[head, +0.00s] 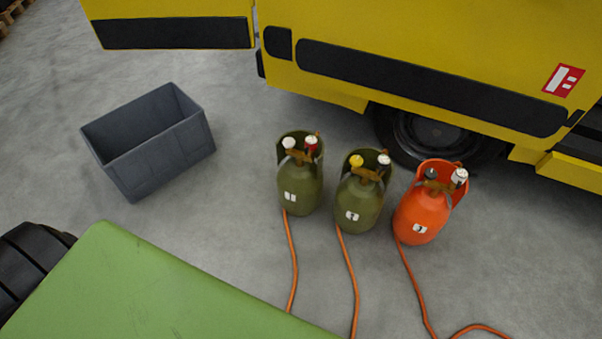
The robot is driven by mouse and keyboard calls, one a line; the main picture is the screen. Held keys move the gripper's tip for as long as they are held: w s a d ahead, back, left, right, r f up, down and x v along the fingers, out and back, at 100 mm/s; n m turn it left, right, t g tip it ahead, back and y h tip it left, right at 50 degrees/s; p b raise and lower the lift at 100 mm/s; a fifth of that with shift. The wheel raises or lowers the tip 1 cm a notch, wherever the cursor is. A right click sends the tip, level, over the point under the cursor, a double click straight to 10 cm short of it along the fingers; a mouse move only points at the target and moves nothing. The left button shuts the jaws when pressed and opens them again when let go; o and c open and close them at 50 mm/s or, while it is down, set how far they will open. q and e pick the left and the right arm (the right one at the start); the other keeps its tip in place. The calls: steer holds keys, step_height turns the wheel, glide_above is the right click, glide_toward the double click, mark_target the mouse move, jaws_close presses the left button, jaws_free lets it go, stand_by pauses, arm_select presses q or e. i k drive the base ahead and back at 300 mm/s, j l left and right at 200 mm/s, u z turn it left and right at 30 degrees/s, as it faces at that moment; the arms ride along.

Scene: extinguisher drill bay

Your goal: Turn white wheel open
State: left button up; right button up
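Three gas cylinders with valve wheels on top stand upright on the floor. The left olive-green cylinder (300,192) has a white wheel (288,143) and a red wheel (311,142). The middle olive-green cylinder (357,208) has a yellow wheel (355,160) and a whitish wheel (384,159). The orange cylinder (420,213) has a dark wheel (431,174) and a white wheel (460,175). I cannot tell whether any wheel is open or shut. Neither of my grippers is in view.
An orange hose (292,255) runs forward from each cylinder across the floor. A grey open bin (150,165) stands to the left. A yellow vehicle (430,50) with a black tyre (432,135) stands close behind the cylinders. Bare floor lies between bin and cylinders.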

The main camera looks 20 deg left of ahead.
mark_target(288, 142)
steer(key=i+j, duration=0.1)
steer(key=j, duration=0.25)
steer(key=i+j, duration=0.1)
steer(key=j, duration=0.2)
steer(key=i+j, duration=0.15)
steer(key=j, duration=0.2)
steer(key=i+j, duration=0.1)
steer(key=j, duration=0.25)
